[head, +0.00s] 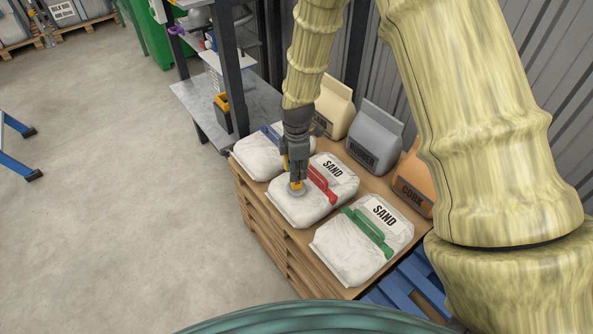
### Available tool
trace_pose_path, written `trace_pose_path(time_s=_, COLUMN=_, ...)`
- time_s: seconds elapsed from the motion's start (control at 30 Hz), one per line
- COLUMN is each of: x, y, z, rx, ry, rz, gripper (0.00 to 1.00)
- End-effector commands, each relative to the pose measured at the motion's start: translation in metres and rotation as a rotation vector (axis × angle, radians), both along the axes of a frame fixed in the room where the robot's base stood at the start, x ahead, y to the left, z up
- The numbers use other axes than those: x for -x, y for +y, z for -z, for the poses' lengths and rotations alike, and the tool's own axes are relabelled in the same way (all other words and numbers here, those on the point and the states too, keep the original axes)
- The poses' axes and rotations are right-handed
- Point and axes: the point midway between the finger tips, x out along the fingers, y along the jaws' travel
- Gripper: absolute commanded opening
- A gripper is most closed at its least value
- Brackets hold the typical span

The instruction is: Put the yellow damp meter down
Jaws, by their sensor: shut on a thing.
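My gripper (297,176) points down over the middle white sand bag (312,209), which has a red handle (322,184). It is shut on the yellow damp meter (297,186); only small yellow parts of the meter show around the dark fingers. A round grey patch shows at the meter's lower end, against the top of the bag. I cannot tell whether the meter touches the bag. The fingers hide most of the meter.
A sand bag with a green handle (365,252) lies to the right, one with blue (255,155) to the left. Behind stand cream (334,103), grey rubber (375,132) and orange cork (412,186) bags. All rest on a wooden stand (262,232). A metal shelf (205,105) stands left.

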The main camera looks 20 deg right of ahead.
Motion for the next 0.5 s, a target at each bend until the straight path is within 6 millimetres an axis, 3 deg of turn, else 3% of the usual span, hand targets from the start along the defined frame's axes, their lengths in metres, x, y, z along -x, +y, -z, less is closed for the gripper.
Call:
trace_pose_path(time_s=0.1, x=0.0002, y=-0.0001, z=0.0099, rx=0.001, ry=0.001, rz=-0.001, gripper=0.0)
trace_pose_path(time_s=0.5, x=-0.0001, y=0.0, z=0.0142, rx=0.0, ry=0.0, rz=-0.001, gripper=0.0)
